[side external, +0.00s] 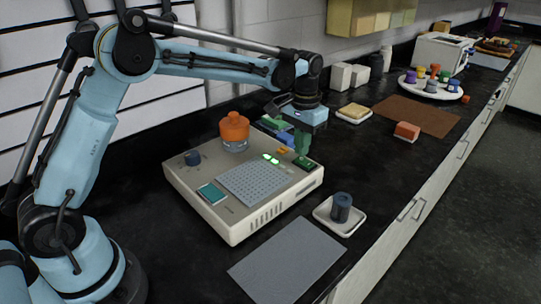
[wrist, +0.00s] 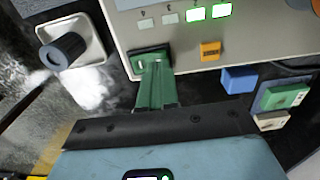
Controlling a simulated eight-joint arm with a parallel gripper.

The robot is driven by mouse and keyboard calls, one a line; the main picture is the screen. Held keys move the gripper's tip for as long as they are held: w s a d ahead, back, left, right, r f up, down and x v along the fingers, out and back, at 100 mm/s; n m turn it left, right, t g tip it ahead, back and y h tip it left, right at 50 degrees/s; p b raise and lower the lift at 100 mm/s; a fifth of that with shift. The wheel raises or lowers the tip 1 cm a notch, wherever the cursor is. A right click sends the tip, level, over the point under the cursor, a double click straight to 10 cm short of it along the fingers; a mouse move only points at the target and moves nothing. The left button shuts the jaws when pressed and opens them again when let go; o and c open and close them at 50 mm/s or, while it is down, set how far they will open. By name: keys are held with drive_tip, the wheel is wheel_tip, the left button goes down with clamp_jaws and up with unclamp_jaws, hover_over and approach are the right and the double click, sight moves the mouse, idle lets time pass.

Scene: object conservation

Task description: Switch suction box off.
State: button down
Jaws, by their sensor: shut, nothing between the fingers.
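The suction box (side external: 240,232) is a beige unit with a perforated plate (side external: 253,183), a teal screen and a dark dial. Its green switch (side external: 306,163) sits at the right corner of the top; in the wrist view the switch (wrist: 150,57) is partly covered by my fingertips. Two indicator lights (wrist: 208,13) glow bright green; the two beside them are pale. My gripper (side external: 302,147) has green fingers, shut and empty, pointing down at the switch. The fingertips (wrist: 154,68) are at or just over it; contact cannot be told.
An orange-lidded jar (side external: 234,128) stands on the box's back. An orange piece (wrist: 210,50) is on the box near the switch. Blue (wrist: 239,79) and green blocks lie behind. A dish with a dark cylinder (side external: 341,207) and a grey mat (side external: 288,262) lie in front.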

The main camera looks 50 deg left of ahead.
drive_tip(key=shift+f, duration=0.75)
drive_tip(key=shift+r, duration=3.55)
